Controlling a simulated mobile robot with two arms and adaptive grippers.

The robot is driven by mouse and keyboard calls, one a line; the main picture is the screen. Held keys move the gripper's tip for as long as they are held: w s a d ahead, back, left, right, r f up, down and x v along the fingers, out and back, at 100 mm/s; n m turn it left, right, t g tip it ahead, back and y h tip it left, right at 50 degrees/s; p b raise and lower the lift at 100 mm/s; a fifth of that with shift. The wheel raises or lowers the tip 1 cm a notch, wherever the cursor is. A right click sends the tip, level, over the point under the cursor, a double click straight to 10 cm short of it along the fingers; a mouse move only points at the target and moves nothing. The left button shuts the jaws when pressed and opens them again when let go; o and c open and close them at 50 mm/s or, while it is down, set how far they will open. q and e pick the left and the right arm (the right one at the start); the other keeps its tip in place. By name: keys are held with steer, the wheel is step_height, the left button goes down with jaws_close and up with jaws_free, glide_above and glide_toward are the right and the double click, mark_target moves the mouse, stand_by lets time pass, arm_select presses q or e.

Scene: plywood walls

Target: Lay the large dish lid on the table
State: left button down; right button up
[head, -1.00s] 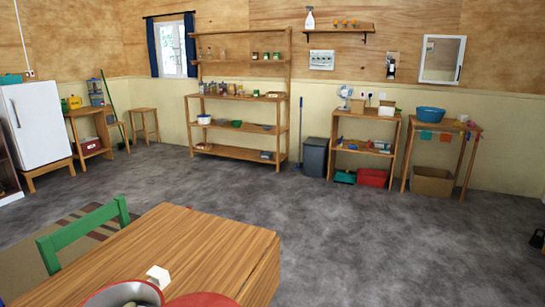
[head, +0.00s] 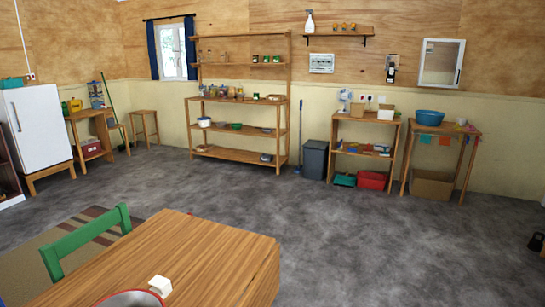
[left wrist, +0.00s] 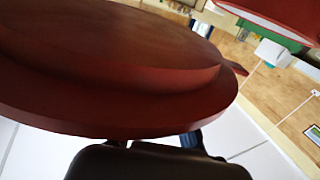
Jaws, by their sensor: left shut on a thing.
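The large red dish lid (left wrist: 110,85) fills much of the left wrist view, seen close and tilted in the picture. My left gripper (left wrist: 160,152) shows as a dark shape at the bottom of that view, shut on the lid; the lid hides the grip itself. The wooden table (head: 205,255) is in the lower left of the head view, with a bare top at its middle and right. The lid and my left gripper are outside the head view. My right gripper is in neither view.
A green chair (head: 85,240) stands at the table's left side. Open grey floor lies beyond.

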arm_select(q)
steer(key=shift+s+a+f, duration=0.15)
steer(key=shift+s, duration=0.45)
stand_by(0.8)
